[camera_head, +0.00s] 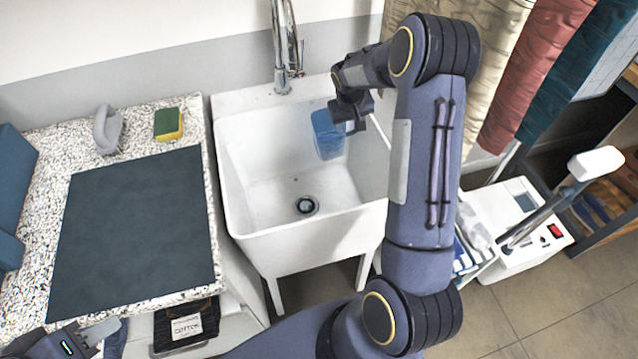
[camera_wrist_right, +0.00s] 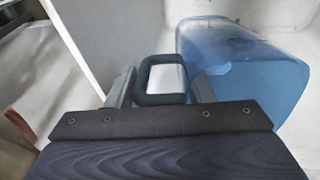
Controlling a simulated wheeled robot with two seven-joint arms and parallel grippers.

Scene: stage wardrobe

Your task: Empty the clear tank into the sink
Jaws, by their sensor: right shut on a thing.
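The clear tank (camera_head: 327,136) is a blue-tinted see-through container held inside the white sink (camera_head: 240,190), near its back right, above the drain (camera_head: 306,205). My right gripper (camera_head: 352,108) is shut on the tank's dark loop handle, which shows between the fingers in the right wrist view (camera_wrist_right: 162,82). The tank body (camera_wrist_right: 245,65) lies to the right of the handle there. I cannot tell how much water is in the tank or whether any is flowing out. My left gripper (camera_head: 92,335) is at the bottom left corner, partly cut off, and its jaw opening is unclear.
A chrome faucet (camera_head: 284,50) rises behind the sink. Left of it, a speckled counter (camera_head: 45,160) holds a dark mat (camera_head: 140,230), a green-yellow sponge (camera_head: 168,124) and a grey handled item (camera_head: 107,130). Hanging fabrics (camera_head: 525,75) and a white machine (camera_head: 525,235) stand to the right.

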